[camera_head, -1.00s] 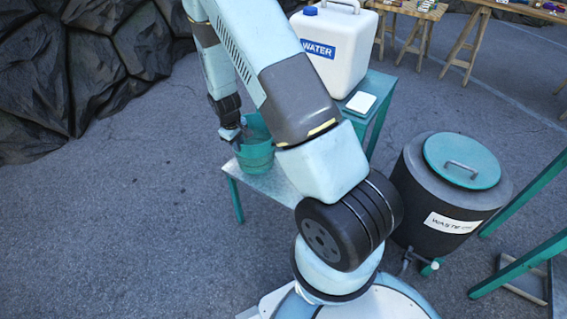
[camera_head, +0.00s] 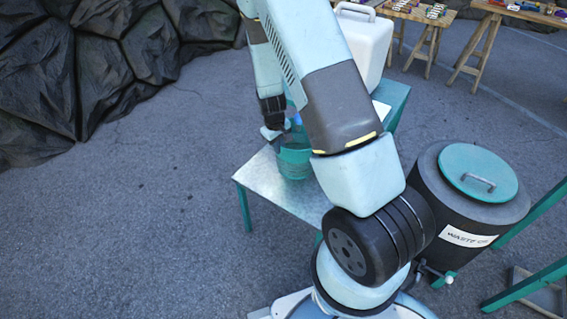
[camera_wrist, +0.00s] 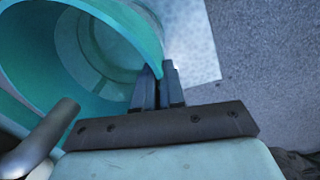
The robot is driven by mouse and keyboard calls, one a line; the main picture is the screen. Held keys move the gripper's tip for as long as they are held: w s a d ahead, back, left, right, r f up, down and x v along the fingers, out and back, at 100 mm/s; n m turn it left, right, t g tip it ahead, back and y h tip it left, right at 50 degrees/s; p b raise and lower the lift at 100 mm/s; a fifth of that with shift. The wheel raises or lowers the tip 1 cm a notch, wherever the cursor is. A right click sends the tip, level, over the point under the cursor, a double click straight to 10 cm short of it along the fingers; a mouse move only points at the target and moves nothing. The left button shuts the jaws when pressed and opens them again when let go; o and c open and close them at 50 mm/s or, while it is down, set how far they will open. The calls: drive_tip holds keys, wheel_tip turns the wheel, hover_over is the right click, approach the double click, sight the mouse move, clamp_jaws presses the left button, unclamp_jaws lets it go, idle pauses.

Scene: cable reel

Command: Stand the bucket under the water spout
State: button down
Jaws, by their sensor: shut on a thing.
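The teal bucket (camera_head: 294,162) is over the low metal table, partly behind my arm. I cannot tell whether its base touches the table. My gripper (camera_head: 282,128) is at the bucket's upper part. In the wrist view, my gripper (camera_wrist: 158,86) is shut on the rim of the bucket (camera_wrist: 20,60), whose inside looks empty. The white water container (camera_head: 372,48) stands behind my arm, on the higher teal table. Its label and any spout are hidden in the head view. A grey tube (camera_wrist: 42,138) shows at lower left in the wrist view; I cannot tell what it belongs to.
The low metal table (camera_head: 262,188) has bare room to the left of the bucket. The higher teal table (camera_head: 396,92) is behind my arm. A dark waste bin (camera_head: 440,200) with a teal lid stands at right. Rocks (camera_head: 100,60) line the upper left.

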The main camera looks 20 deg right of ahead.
sight(293, 162)
wheel_tip(293, 162, down, 6)
drive_tip(key=shift+f, duration=0.15)
idle(0.4)
drive_tip(key=c, duration=1.2)
unclamp_jaws()
